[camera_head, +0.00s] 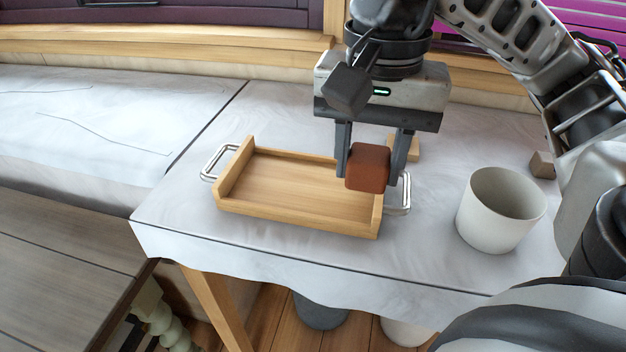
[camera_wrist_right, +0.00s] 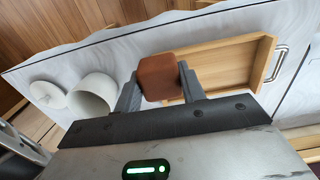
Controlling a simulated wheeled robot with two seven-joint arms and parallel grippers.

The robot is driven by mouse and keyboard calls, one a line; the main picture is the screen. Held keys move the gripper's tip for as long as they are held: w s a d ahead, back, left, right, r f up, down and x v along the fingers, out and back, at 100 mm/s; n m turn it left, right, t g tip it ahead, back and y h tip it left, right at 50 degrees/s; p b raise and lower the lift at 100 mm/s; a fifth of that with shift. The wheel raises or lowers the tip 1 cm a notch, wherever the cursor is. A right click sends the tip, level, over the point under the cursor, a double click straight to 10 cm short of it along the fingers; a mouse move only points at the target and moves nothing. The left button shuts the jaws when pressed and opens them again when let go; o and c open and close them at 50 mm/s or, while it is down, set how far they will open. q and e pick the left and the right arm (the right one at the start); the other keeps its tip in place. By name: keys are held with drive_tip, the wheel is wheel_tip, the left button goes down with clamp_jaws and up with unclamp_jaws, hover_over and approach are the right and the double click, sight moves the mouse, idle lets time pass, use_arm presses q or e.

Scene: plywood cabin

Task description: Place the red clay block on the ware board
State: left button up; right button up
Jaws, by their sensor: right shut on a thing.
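The red clay block (camera_head: 368,168) is a small reddish-brown cube. My right gripper (camera_head: 374,160) is shut on it, one finger on each side, and the block also shows between the fingers in the right wrist view (camera_wrist_right: 158,77). The ware board (camera_head: 290,188) is a wooden tray with raised sides and metal handles, on the cloth-covered table. In the head view the held block overlaps the tray's right end; it appears raised above it, though the exact height is hard to tell. The tray also shows in the wrist view (camera_wrist_right: 225,66). My left gripper is not in view.
A white pot (camera_head: 500,210) stands on the table right of the tray. A small brown block (camera_head: 542,164) lies at the far right. A pale wooden piece (camera_head: 413,150) is partly hidden behind the gripper. The tray's floor looks empty.

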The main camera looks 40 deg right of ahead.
drive_tip(key=w+d+f, duration=0.2)
drive_tip(key=w+f, duration=0.1)
drive_tip(key=w, duration=0.3)
hover_over(322, 189)
drive_tip(key=s, duration=0.1)
wheel_tip(322, 189, down, 5)
drive_tip(key=shift+s+a+r+b, duration=0.1)
drive_tip(key=shift+b, duration=0.25)
drive_tip(key=shift+w+f, duration=0.4)
drive_tip(key=shift+f, duration=0.15)
drive_tip(key=f, duration=0.1)
drive_tip(key=f+p, duration=0.1)
drive_tip(key=f, duration=0.1)
drive_tip(key=shift+w+d+f, duration=0.1)
drive_tip(key=shift+w+d, duration=0.1)
drive_tip(key=shift+f, duration=0.2)
drive_tip(key=shift+f+b, duration=0.2)
drive_tip(key=shift+b, duration=0.2)
drive_tip(key=o, duration=1.1)
drive_tip(key=shift+c, duration=0.2)
